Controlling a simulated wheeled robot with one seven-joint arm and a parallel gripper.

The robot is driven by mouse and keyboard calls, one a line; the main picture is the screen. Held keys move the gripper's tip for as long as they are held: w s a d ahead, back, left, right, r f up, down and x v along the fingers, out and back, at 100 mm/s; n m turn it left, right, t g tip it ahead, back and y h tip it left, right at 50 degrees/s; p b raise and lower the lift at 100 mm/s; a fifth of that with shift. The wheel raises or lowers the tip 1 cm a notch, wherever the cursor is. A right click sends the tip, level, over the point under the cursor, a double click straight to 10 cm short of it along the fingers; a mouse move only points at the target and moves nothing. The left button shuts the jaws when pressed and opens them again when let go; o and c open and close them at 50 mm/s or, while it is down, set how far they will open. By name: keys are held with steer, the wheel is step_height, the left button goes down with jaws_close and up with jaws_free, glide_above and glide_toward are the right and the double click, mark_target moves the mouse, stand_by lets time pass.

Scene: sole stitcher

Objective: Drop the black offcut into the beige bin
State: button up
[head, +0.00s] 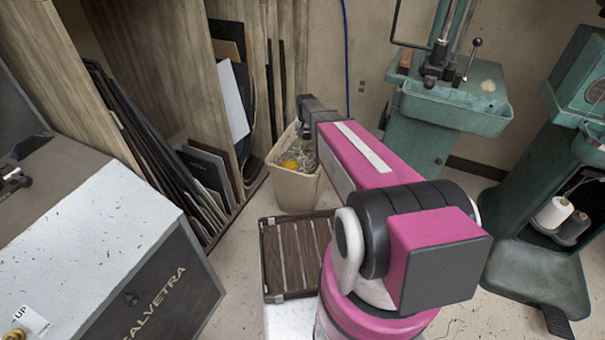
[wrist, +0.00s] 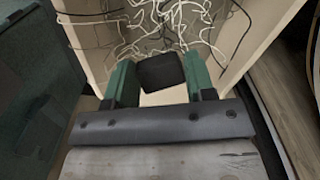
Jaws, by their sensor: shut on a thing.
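The beige bin (head: 297,192) stands on the floor by the wooden rack, with tangled scraps and something yellow inside. In the wrist view its pale inner wall (wrist: 95,45) frames white and dark threads. My gripper (wrist: 160,78) has two green fingers, shut on the black offcut (wrist: 160,71), a small dark block. The offcut shows over the bin's opening, with threads behind it; its exact height above them I cannot tell. In the head view my arm reaches over the bin, and I cannot make out the fingers or the offcut there.
A wooden rack (head: 185,60) with upright dark sheets stands left of the bin. A green machine (head: 425,125) stands to the right. A slatted brown tray (head: 290,255) lies in front of the bin. A white-topped cabinet (head: 100,235) is at the left.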

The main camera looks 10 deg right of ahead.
steer(key=shift+f, duration=2.15)
steer(key=o, duration=1)
steer(key=shift+r, duration=0.1)
step_height(320, 180, up, 11)
steer(key=shift+a+f, duration=0.1)
steer(key=shift+f, duration=0.05)
steer(key=s+r+n, duration=0.1)
steer(key=s+r, duration=0.1)
steer(key=s, duration=0.7)
steer(key=s+r+n, duration=0.1)
steer(key=s+r, duration=0.1)
steer(key=s, duration=0.8)
steer(key=s+r, duration=0.1)
steer(key=s, duration=0.8)
steer(key=shift+s+d+r+n, duration=0.25)
steer(key=shift+d+r+n, duration=0.05)
steer(key=shift+r+n, duration=0.1)
